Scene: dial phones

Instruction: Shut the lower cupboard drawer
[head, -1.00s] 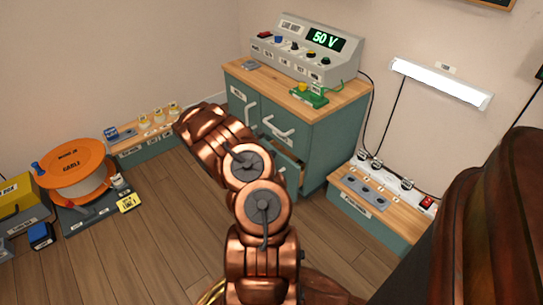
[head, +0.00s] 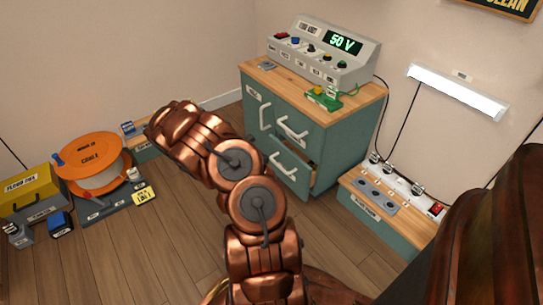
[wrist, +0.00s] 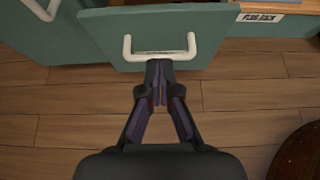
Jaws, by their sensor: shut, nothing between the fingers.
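The teal cupboard (head: 338,150) with a wooden top stands against the wall in the head view. Its lower drawer (head: 297,180) is out, with a gap showing along its top and right side. In the wrist view the teal drawer front (wrist: 100,35) with its white handle (wrist: 187,42) fills the top middle. My gripper (wrist: 160,66) is shut and empty, its fingertips at the middle of the handle's bar. I cannot tell whether they touch it. In the head view my bent copper arm hides the gripper.
A low bench with a power strip (head: 412,190) stands right of the cupboard. An orange cable reel (head: 90,155) and a yellow box (head: 30,190) are at the left. A control unit (head: 325,60) is on the cupboard. Wooden floor (head: 140,240) in front is clear.

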